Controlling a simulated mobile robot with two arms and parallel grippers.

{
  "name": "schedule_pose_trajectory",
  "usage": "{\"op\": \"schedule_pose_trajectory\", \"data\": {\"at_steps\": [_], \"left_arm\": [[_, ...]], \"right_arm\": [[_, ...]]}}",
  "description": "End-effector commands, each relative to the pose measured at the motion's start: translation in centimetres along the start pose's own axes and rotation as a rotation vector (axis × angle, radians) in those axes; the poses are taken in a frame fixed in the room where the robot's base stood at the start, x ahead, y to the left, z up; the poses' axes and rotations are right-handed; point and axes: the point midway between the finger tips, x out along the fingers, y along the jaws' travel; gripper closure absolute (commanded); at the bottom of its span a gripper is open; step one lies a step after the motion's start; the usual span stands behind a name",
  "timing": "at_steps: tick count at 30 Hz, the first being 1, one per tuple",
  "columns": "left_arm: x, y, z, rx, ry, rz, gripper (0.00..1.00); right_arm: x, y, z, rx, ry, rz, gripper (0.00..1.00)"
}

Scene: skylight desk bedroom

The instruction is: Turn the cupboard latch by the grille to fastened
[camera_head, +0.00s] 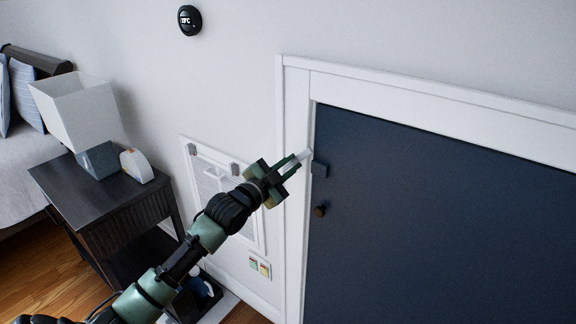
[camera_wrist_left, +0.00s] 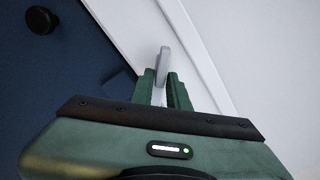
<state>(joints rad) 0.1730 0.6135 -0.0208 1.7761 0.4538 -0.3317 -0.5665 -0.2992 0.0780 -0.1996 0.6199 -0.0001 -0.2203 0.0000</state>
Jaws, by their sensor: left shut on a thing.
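The latch is a pale grey lever (camera_head: 301,156) on the white frame at the left edge of the dark blue cupboard door (camera_head: 440,220). My left gripper (camera_head: 292,163) reaches it from the lower left and is shut on it. In the left wrist view the latch (camera_wrist_left: 163,60) stands out between the green fingertips of my left gripper (camera_wrist_left: 167,88). A small dark blue block (camera_head: 319,169) sits on the door edge just right of the latch. The white grille (camera_head: 205,180) is on the wall to the left, partly hidden behind my arm. My right gripper is not in view.
A dark round knob (camera_head: 320,211) is on the door below the block, and also shows in the left wrist view (camera_wrist_left: 40,20). A dark nightstand (camera_head: 110,205) with a white lamp (camera_head: 80,108) stands at left. A wall plate (camera_head: 259,266) is below the grille.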

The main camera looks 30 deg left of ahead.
Motion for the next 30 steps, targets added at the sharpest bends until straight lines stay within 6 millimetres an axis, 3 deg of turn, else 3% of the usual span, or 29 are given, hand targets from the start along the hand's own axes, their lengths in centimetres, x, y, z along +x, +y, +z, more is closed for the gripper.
{"op": "schedule_pose_trajectory", "data": {"at_steps": [18,30], "left_arm": [[0.0,1.1,0.4,0.568,-0.002,0.003,1.00],[0.0,1.4,0.7,0.788,-0.003,0.004,1.00]], "right_arm": [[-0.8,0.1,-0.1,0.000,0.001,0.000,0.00],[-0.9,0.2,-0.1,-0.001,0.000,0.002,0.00]]}}
